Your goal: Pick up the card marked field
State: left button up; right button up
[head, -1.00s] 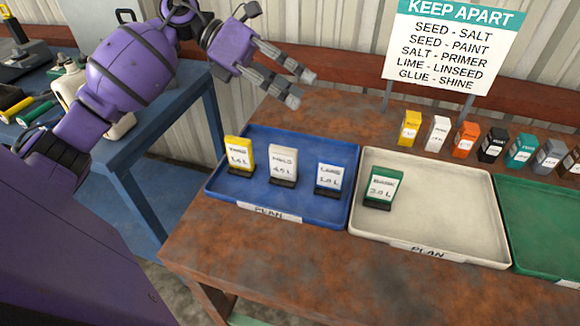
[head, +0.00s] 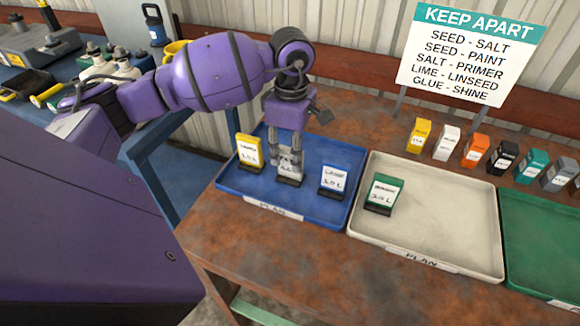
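My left gripper (head: 286,168) points down over the blue tray (head: 235,189). Its fingers straddle the pale grey-white card (head: 288,168), which stands in a dark base between a yellow card (head: 249,152) and a white-and-blue card (head: 333,179). The fingers hide part of the pale card, and its name is too small and covered to read. I cannot tell whether the fingers press on it or only surround it. A green card (head: 384,192) stands in the cream tray (head: 470,238). My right gripper is not in view.
A "KEEP APART" sign (head: 465,55) stands at the back of the rusty table (head: 250,255). Several small coloured boxes line up behind the trays, such as a yellow one (head: 418,135). A green tray (head: 540,245) is at the right. A blue bench (head: 155,150) with clutter stands left.

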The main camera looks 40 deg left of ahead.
aim_at(291, 176)
pick_arm(q)
jog(key=shift+s+d+f, duration=0.1)
jog(key=shift+s+f, duration=0.1)
jog(key=shift+f, duration=1.75)
grip_shut()
